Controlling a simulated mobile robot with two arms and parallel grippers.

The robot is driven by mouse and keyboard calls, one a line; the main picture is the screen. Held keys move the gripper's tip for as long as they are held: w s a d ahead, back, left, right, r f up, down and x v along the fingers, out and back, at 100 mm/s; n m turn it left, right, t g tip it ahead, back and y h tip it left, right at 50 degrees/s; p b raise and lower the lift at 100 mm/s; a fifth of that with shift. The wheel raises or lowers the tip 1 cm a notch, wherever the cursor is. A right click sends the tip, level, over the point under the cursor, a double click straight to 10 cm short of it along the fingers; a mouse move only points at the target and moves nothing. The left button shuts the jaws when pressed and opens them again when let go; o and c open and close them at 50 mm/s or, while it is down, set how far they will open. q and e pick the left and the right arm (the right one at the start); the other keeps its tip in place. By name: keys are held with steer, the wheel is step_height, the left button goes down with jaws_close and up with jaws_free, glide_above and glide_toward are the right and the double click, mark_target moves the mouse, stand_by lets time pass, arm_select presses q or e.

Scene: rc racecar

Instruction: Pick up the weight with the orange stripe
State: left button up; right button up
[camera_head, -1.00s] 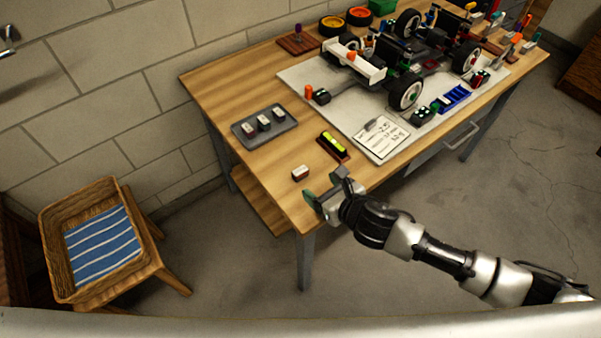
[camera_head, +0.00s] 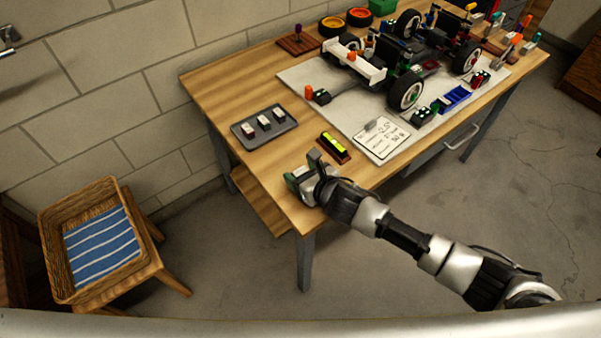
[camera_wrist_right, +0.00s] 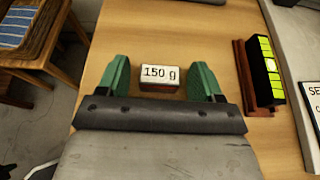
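A small block weight labelled "150 g" (camera_wrist_right: 159,74) lies on the wooden table in the right wrist view. A reddish-brown band shows along its near lower side; I cannot tell if it is the orange stripe. My right gripper (camera_head: 303,168) is open at the table's front left corner. In the wrist view its green-padded fingers (camera_wrist_right: 160,80) stand on either side of the weight, with a gap at each side. My left gripper is not in view.
A clipboard (camera_head: 381,139) and a racecar (camera_head: 410,60) are farther right. A wicker basket (camera_head: 100,240) is off the table.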

steer(key=c, duration=0.9)
steer(key=shift+r, duration=0.1)
